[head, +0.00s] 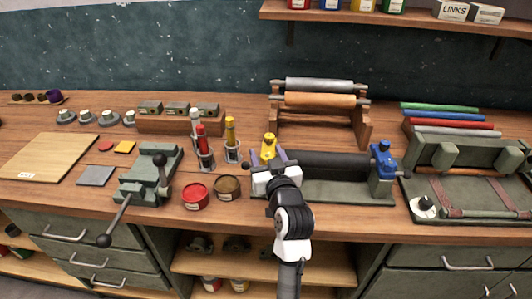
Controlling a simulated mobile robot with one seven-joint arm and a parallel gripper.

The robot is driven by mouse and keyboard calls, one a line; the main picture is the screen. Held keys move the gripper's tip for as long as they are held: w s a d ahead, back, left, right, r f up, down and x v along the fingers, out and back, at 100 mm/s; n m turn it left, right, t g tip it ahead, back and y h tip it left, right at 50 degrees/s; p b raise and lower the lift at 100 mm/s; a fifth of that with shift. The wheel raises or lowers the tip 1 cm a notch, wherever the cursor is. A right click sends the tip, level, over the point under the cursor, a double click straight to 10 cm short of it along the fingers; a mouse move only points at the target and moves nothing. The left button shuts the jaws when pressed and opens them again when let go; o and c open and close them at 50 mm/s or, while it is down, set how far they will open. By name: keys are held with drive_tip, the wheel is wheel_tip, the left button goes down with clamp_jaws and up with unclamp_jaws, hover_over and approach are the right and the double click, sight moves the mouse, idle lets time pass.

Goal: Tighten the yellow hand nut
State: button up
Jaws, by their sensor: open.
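The yellow hand nut (268,145) sits on top of the left end post of a bench device with a dark horizontal roller (335,161). A blue hand nut (382,147) tops the right end post. My gripper (268,164) is open, just in front of and below the yellow nut in the picture. Its fingers are spread to either side, and I see nothing held between them. The gripper body covers much of the left post. I cannot tell whether a finger touches the nut or the post.
Red (195,196) and brown (228,187) tins and upright tubes, one yellow-topped (231,138), stand left of my gripper. A grey vise (148,180) is farther left. A rack with rolls (320,99) stands behind. A green press (468,165) is at right.

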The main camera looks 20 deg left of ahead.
drive_tip(key=c, duration=1)
drive_tip(key=shift+o, duration=0.2)
drive_tip(key=shift+s+m+t+h+p, duration=0.1)
drive_tip(key=shift+m+t+h+p, duration=0.35)
drive_tip(key=shift+h, duration=0.25)
drive_tip(key=shift+m+t+h, duration=0.45)
drive_tip(key=shift+m+h, duration=0.2)
drive_tip(key=shift+h, duration=0.15)
drive_tip(key=m+t+h+b, duration=0.1)
drive_tip(key=m+h, duration=0.1)
drive_tip(key=h, duration=0.1)
drive_tip(key=shift+a+f+m+h, duration=0.1)
drive_tip(key=shift+m+h, duration=0.2)
drive_tip(key=shift+h, duration=0.1)
drive_tip(key=m+h+b, duration=0.2)
drive_tip(key=h, duration=0.1)
drive_tip(key=m+h+b, duration=0.2)
drive_tip(key=h, duration=0.1)
drive_tip(key=shift+f, duration=0.1)
drive_tip(key=m+g+h+b, duration=0.1)
drive_tip(key=m+h+b, duration=0.1)
drive_tip(key=h, duration=0.1)
drive_tip(key=m+g+h+b, duration=0.1)
drive_tip(key=m+h+b, duration=0.1)
drive_tip(key=h, duration=0.2)
drive_tip(key=shift+m+b, duration=0.35)
drive_tip(key=shift+m, duration=0.05)
drive_tip(key=shift+h, duration=0.3)
